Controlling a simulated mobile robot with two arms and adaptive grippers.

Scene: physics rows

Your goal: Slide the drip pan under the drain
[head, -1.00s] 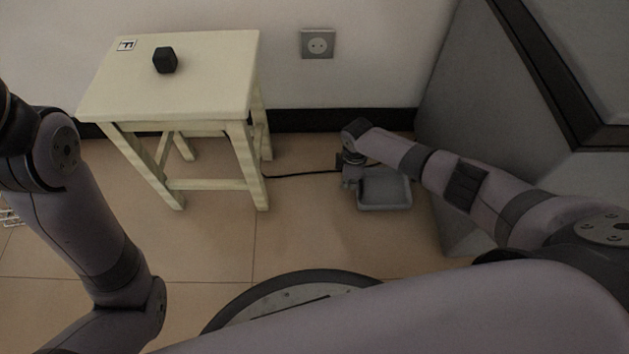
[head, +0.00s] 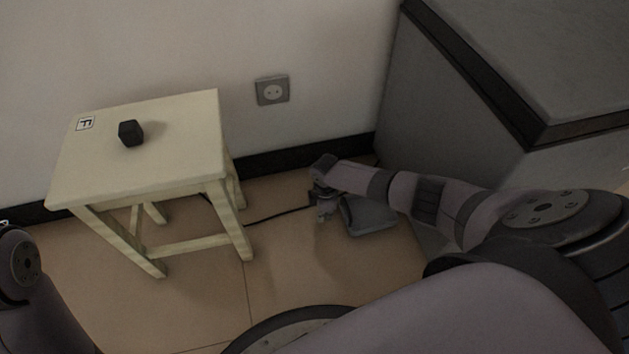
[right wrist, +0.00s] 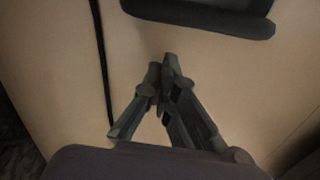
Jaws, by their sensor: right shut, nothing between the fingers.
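The drip pan (head: 368,217) is a shallow grey tray on the tiled floor, close to the grey cabinet; my right arm hides part of it. It also shows at the top of the right wrist view, cut off by the frame (right wrist: 200,19). My right gripper (head: 324,216) is low over the floor on the pan's left side. In the right wrist view its fingertips (right wrist: 166,62) are together and empty, with bare floor between them and the pan. I cannot make out a drain. My left gripper is out of view.
A cream stool (head: 180,150) with a small black block (head: 131,133) stands at left. A black cable (head: 275,216) runs along the floor towards my right gripper. The grey cabinet (head: 450,110) bounds the right side. A wall socket (head: 272,90) is behind. Floor in front is clear.

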